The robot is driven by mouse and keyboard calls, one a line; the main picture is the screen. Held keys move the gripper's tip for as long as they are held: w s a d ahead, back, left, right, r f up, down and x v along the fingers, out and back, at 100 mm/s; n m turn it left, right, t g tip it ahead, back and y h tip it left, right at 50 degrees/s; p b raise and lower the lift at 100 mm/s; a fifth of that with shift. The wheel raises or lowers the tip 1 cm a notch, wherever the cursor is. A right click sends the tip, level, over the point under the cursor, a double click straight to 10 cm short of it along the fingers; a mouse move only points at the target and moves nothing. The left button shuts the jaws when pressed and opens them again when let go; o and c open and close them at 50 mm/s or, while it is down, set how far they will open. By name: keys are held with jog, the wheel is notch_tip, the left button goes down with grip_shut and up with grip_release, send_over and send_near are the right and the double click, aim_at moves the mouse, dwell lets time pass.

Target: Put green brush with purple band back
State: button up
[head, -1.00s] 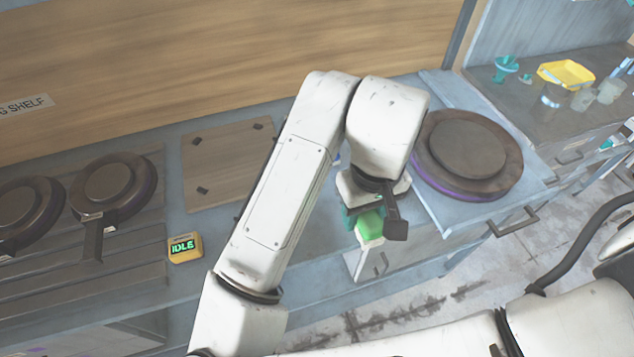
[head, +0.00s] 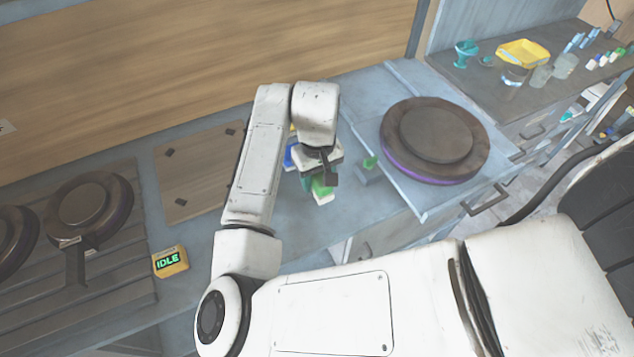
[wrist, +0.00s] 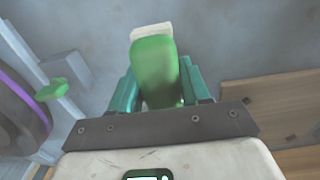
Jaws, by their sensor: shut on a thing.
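My gripper (head: 316,180) is shut on a green brush (head: 322,190) with a pale end, over the bench left of the round plate. In the wrist view the green brush (wrist: 155,65) sits between the teal fingers of my gripper (wrist: 160,88), its whitish end pointing away from my wrist. No purple band can be made out on it, and my fingers cover part of its sides. I cannot tell whether its end touches the bench. A grey block (head: 369,175) with a small green piece (head: 370,162) stands on the bench to the right of my gripper.
A dark round plate with a purple rim (head: 435,140) lies right of the grey block. A blue item (head: 291,154) is partly hidden behind my gripper. A wooden board (head: 188,172), dark pans (head: 88,205) and a yellow IDLE box (head: 170,262) are left. A yellow tray (head: 523,53) stands back right.

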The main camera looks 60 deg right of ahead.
jog(key=shift+w+f, duration=0.1)
jog(key=shift+f, duration=1.6)
jog(key=shift+f, duration=0.15)
jog(key=o, duration=1)
notch_tip(320, 180, up, 12)
jog(key=shift+r, duration=0.2)
